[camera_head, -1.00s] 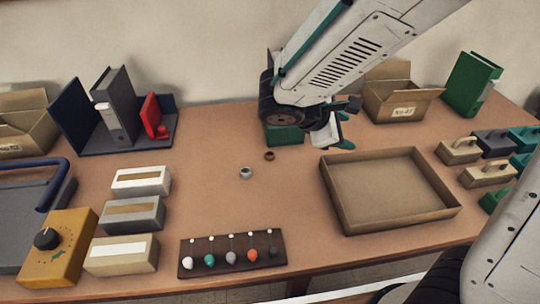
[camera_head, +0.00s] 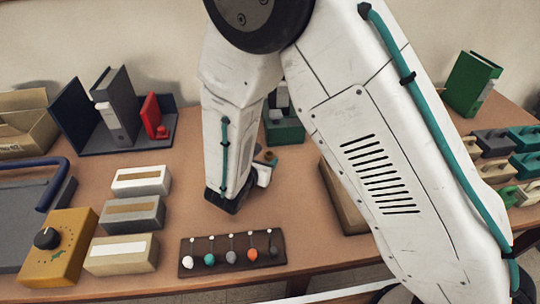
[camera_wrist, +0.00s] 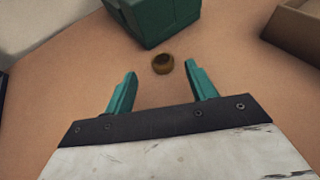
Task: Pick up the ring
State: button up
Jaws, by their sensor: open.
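A small brown ring (camera_wrist: 162,64) lies on the brown table in the wrist view, just past and roughly centred between my fingertips. In the head view the brown ring (camera_head: 270,157) shows as a small spot beside my arm. My gripper (camera_wrist: 161,76) has two teal fingers spread apart with nothing between them. In the head view my arm hides most of the gripper. The silver ring seen earlier in the head view is hidden now.
A dark green box (camera_wrist: 160,18) stands right behind the brown ring. A cardboard tray (camera_head: 345,200) is to the right, partly covered by my arm. A board with several coloured knobs (camera_head: 232,254) lies in front. White, grey and tan boxes (camera_head: 133,214) stand at left.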

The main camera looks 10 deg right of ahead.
aim_at(269, 154)
jog(key=x, duration=0.3)
jog(key=shift+w+d+f, duration=0.1)
jog(key=shift+d+f, duration=0.05)
jog(key=shift+d, duration=0.05)
jog(key=shift+c, duration=0.4)
jog(key=c, duration=1)
